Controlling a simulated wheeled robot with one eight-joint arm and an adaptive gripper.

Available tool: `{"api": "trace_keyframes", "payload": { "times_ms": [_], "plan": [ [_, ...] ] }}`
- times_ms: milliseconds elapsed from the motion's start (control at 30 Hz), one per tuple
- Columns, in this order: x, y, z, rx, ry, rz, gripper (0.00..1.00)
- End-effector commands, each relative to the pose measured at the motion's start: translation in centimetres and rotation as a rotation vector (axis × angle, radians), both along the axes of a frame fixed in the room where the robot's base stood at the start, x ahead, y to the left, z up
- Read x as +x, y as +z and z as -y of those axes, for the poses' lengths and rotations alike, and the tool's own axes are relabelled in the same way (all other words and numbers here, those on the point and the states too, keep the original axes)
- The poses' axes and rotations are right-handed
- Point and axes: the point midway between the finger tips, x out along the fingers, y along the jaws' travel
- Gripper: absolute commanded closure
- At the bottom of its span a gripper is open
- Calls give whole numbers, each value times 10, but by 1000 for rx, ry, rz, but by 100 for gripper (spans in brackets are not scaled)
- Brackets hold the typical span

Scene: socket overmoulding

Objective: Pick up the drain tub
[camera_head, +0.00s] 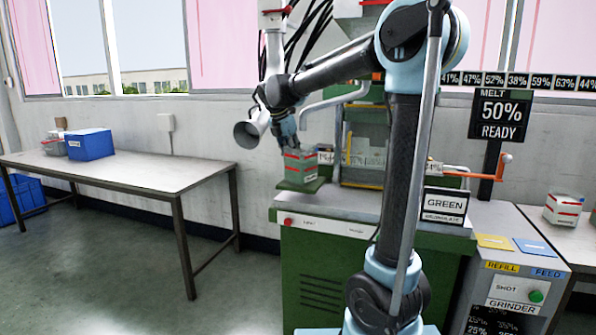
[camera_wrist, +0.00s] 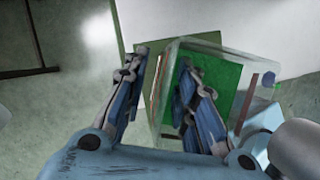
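A pale, see-through tub (camera_head: 300,168) with red stripes stands upright on a small green ledge (camera_head: 302,186) at the front of the green machine. I take it for the drain tub. My gripper (camera_head: 292,148) is at the tub's top, pointing down. In the wrist view the tub (camera_wrist: 216,50) lies below my gripper (camera_wrist: 163,58), with green showing in or through it. The two fingers are apart. One finger is outside the tub's left wall and the other is over its opening, with the wall between them. Gaps show beside the wall; I see no clear contact.
The green machine (camera_head: 322,280) stands under the ledge. A similar tub (camera_head: 563,209) stands on the right-hand table. A blue bin (camera_head: 90,144) and another container (camera_head: 54,146) are on the left table (camera_head: 130,172), which is otherwise clear. A GREEN sign (camera_head: 444,205) stands on the machine's top.

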Motion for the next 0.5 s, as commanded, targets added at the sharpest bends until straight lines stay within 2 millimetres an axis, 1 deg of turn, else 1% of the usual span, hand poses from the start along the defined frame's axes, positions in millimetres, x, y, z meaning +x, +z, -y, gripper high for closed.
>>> {"api": "trace_keyframes", "payload": {
  "times_ms": [67, 100, 167, 200, 500],
  "plan": [
    [0, 0, 0, 0, 0, 0, 74],
    [0, 0, 0, 0, 0, 0, 76],
    [0, 0, 0, 0, 0, 0, 90],
    [0, 0, 0, 0, 0, 0, 99],
    [0, 1, -1, 0, 1, 0, 100]
  ]
}}
